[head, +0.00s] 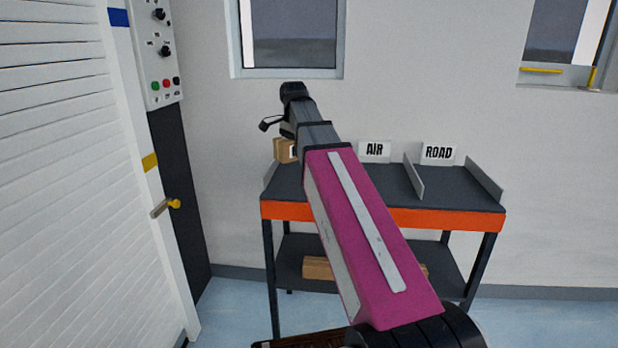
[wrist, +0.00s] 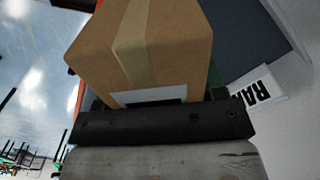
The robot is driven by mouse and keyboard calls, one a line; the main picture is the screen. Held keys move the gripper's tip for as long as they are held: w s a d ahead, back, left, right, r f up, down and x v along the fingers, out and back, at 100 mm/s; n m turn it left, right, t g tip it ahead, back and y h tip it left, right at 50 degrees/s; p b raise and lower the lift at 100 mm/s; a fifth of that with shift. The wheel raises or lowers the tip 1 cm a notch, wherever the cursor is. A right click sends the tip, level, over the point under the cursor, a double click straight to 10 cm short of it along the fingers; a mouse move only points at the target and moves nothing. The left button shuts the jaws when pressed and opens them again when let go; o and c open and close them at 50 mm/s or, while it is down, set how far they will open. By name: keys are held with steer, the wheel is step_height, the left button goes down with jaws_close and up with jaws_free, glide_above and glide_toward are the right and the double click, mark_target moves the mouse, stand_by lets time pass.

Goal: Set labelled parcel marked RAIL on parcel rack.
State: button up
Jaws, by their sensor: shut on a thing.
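A brown cardboard parcel (wrist: 140,50) with a tape strip fills the upper middle of the wrist view. My gripper (wrist: 158,99) is shut on it. Its white label is mostly hidden by my gripper, so the marking cannot be read. In the head view the parcel (head: 284,150) shows beside my wrist, in front of the wall, over the left end of the parcel rack (head: 450,190). I cannot tell whether it touches the shelf. A sign starting "RA" (wrist: 262,92) stands close to the parcel in the wrist view.
The rack's top has signs AIR (head: 375,150) and ROAD (head: 438,152), with an upright divider (head: 413,178) between their bays. Both bays look empty where visible. A brown box (head: 318,267) lies on the lower shelf. A shutter (head: 60,170) stands at the left. My arm hides part of the rack.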

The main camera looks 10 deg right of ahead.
mark_target(280, 150)
steer(key=a+m, duration=0.2)
steer(key=m, duration=0.1)
steer(key=a+m, duration=0.1)
steer(key=m, duration=0.1)
steer(key=shift+w+f, duration=0.15)
steer(key=shift+f, duration=0.05)
steer(key=m, duration=0.1)
steer(key=a+m, duration=0.1)
steer(key=m, duration=0.1)
steer(key=shift+a+f, duration=0.1)
steer(key=shift+a, duration=0.2)
steer(key=shift+m, duration=0.3)
steer(key=w+d+f, duration=0.2)
steer(key=d, duration=0.1)
steer(key=w+d+f, duration=0.2)
steer(key=d, duration=0.1)
steer(key=w+d+f, duration=0.2)
steer(key=d+f, duration=0.1)
steer(key=shift+w+d, duration=0.25)
steer(key=shift+w, duration=0.05)
steer(key=shift+f, duration=2)
steer(key=shift+f, duration=0.15)
steer(key=o, duration=1.1)
step_height(280, 150, up, 12)
